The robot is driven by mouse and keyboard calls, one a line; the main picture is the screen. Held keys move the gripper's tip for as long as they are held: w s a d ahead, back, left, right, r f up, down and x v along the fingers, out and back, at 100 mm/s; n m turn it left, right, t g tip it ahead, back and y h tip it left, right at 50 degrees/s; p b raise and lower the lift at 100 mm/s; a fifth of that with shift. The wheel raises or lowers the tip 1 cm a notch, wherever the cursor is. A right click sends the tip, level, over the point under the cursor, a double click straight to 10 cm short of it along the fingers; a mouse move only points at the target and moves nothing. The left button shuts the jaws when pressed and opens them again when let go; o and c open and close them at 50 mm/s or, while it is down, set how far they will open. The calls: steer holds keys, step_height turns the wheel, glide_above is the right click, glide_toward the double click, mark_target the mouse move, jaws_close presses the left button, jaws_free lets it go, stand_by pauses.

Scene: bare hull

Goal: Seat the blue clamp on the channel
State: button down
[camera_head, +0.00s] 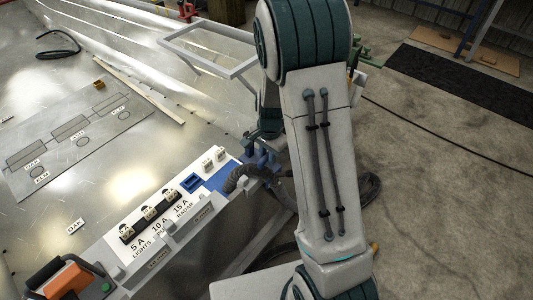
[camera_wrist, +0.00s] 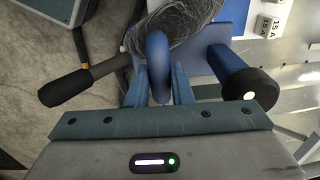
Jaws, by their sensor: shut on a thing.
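The blue clamp (camera_wrist: 158,55) stands upright between the fingers of my gripper (camera_wrist: 159,80) in the wrist view. The gripper is shut on its narrow rounded blue part. In the head view blue parts (camera_head: 262,156) show beside the panel's right end, half hidden by my arm, and I cannot tell clamp from gripper there. A dark wrapped hose (camera_wrist: 185,22) lies just beyond the clamp and also shows in the head view (camera_head: 245,175). I cannot make out the channel for certain, nor whether the clamp touches it.
A white panel (camera_head: 118,262) with labelled fuses runs along the hull edge. A blue plate (camera_wrist: 232,30) lies beyond my gripper. A black handle (camera_wrist: 68,88) and a black-ended blue cylinder (camera_wrist: 250,92) flank my fingers. Open concrete floor (camera_head: 430,200) is at right.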

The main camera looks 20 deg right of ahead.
steer(key=c, duration=1.2)
jaws_free()
steer(key=shift+s, duration=0.1)
step_height(320, 180, up, 14)
steer(key=p, duration=0.2)
steer(key=shift+s+d, duration=0.3)
steer(key=shift+f, duration=0.1)
steer(key=s+a+r+n+t+p, duration=0.1)
steer(key=s+r+n+p, duration=0.6)
steer(key=s+r, duration=0.9)
steer(key=s+n+t, duration=0.1)
steer(key=s+n, duration=0.2)
steer(key=shift+n+p, duration=0.3)
steer(key=shift+p, duration=0.05)
